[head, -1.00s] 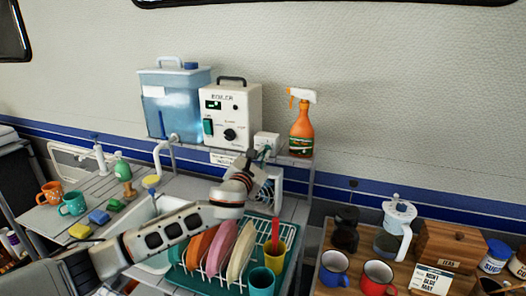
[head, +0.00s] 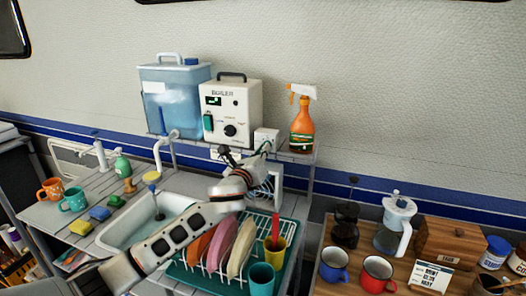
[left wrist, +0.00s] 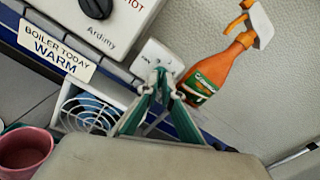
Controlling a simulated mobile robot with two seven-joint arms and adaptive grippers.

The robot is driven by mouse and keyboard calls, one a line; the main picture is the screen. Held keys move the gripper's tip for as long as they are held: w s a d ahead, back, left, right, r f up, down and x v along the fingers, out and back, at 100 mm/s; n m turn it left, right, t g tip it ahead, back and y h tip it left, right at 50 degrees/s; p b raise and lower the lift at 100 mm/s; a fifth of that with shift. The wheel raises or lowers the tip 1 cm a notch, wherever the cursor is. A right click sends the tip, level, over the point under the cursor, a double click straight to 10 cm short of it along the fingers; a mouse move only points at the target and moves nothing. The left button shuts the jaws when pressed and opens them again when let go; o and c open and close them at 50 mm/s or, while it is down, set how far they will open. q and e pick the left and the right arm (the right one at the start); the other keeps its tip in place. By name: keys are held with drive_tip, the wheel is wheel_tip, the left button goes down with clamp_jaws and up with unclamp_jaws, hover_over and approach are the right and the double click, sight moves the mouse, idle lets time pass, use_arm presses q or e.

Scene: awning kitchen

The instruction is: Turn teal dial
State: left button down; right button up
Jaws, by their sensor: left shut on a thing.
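The white box (head: 266,136) beside the boiler is at the centre of the head view. It also shows in the left wrist view (left wrist: 150,58). My left gripper (head: 264,147) reaches its front from below. In the left wrist view its two teal-sided fingers converge to closed tips (left wrist: 160,78) against the box. They are shut on a small part there, which the fingertips almost wholly hide; its colour is not clear. The boiler (head: 231,105) has a black knob (head: 230,130) and a teal switch (head: 208,121), both clear of the gripper. My right gripper is not in view.
An orange spray bottle (head: 302,125) stands close right of the white box. A blue water tank (head: 172,95) stands left of the boiler. Below my arm are the sink (head: 130,232) and a dish rack (head: 190,275) with plates. Mugs and a coffee press (head: 393,232) stand at the right.

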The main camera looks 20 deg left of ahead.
use_arm(q)
drive_tip(key=shift+n, duration=3.4)
drive_tip(key=c, duration=2.2)
unclamp_jaws()
drive_tip(key=shift+c, duration=0.2)
drive_tip(key=s, duration=1.2)
drive_tip(key=shift+a, duration=0.25)
